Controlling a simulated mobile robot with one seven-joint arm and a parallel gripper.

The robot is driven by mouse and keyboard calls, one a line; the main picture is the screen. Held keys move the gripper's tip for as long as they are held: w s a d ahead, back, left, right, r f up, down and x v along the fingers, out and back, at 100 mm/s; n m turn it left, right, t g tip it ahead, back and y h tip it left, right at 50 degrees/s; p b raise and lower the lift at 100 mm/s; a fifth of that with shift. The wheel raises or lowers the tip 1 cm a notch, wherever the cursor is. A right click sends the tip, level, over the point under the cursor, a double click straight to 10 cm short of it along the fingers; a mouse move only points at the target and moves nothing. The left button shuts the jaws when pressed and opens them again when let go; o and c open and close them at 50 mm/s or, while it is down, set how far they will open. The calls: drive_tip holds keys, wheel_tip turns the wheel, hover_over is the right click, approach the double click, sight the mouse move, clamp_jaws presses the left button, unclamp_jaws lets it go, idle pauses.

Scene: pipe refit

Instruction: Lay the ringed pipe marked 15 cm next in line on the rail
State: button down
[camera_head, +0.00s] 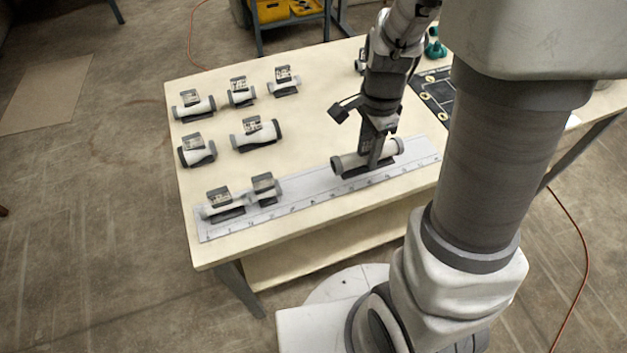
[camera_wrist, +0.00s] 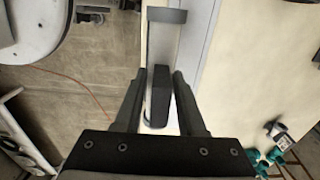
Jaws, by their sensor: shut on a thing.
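My gripper (camera_head: 373,158) is shut on a pale pipe (camera_head: 346,163) with dark end rings, over the right half of the rail (camera_head: 308,197). The pipe lies roughly along the rail; I cannot tell whether it touches it. Its mark is hidden. In the wrist view the held pipe (camera_wrist: 166,50) runs between the fingers of my gripper (camera_wrist: 160,78), with a dark block under the jaws. Two short pipes sit at the rail's left end: one pipe (camera_head: 211,212) farthest left, another pipe (camera_head: 277,187) right beside it. A bare stretch of rail separates them from the held pipe.
Several pipes with label tags stand on the table (camera_head: 300,140) behind the rail, among them a longer pipe (camera_head: 270,134) and a pipe (camera_head: 197,107) at the back left. A dark panel (camera_head: 433,92) and green items (camera_head: 435,48) are at the right. The table's middle is clear.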

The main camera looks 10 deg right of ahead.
drive_tip(key=w+a+f, duration=0.1)
drive_tip(key=a+f, duration=0.1)
drive_tip(key=a, duration=0.1)
drive_tip(key=w+a+f, duration=0.2)
drive_tip(key=a, duration=0.2)
drive_tip(key=w+a+f+b, duration=0.1)
drive_tip(key=a+f, duration=0.2)
drive_tip(key=shift+w+a, duration=0.2)
drive_tip(key=shift+f+b, duration=0.4)
drive_tip(key=shift+f, duration=1.5)
drive_tip(key=shift+f, duration=0.15)
drive_tip(key=c, duration=0.5)
unclamp_jaws()
